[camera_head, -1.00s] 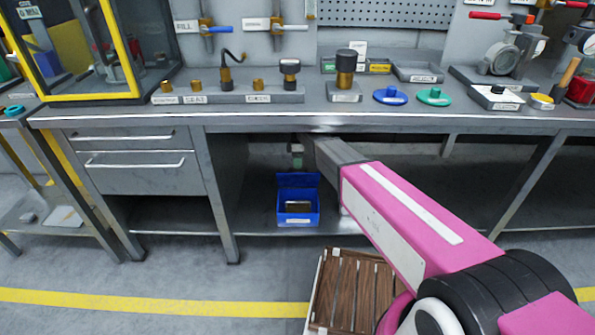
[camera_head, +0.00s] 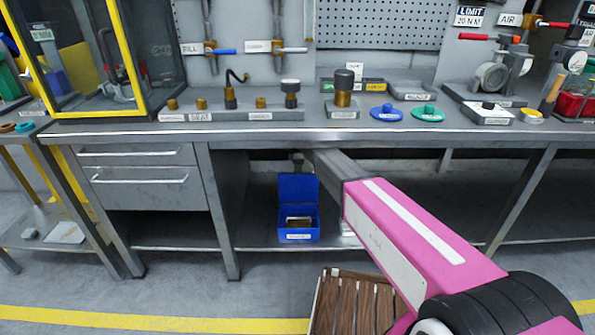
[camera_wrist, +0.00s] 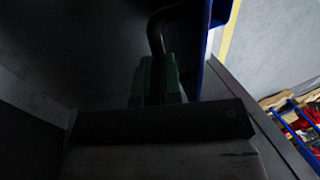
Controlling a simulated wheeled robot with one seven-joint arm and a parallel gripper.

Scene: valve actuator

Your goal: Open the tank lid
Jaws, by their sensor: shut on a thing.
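The tank is likely the blue box (camera_head: 299,222) on the low shelf under the bench, with a small label on its front that I cannot read. Its blue lid (camera_head: 298,188) stands raised at the back, and a pale, brownish block shows inside the box. My gripper (camera_head: 298,161) is at the top of the lid, small and partly in shadow. In the wrist view the green fingers of my gripper (camera_wrist: 159,78) are shut on a dark curved handle (camera_wrist: 155,35). A blue panel (camera_wrist: 212,75), likely the lid, is just to the right of the fingers. The handle's attachment is hidden.
The bench top (camera_head: 350,136) runs above my gripper, close over the arm. A drawer cabinet (camera_head: 140,182) stands left of the box. A slatted wooden crate (camera_head: 347,300) is on the floor in front. The shelf right of the box looks clear.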

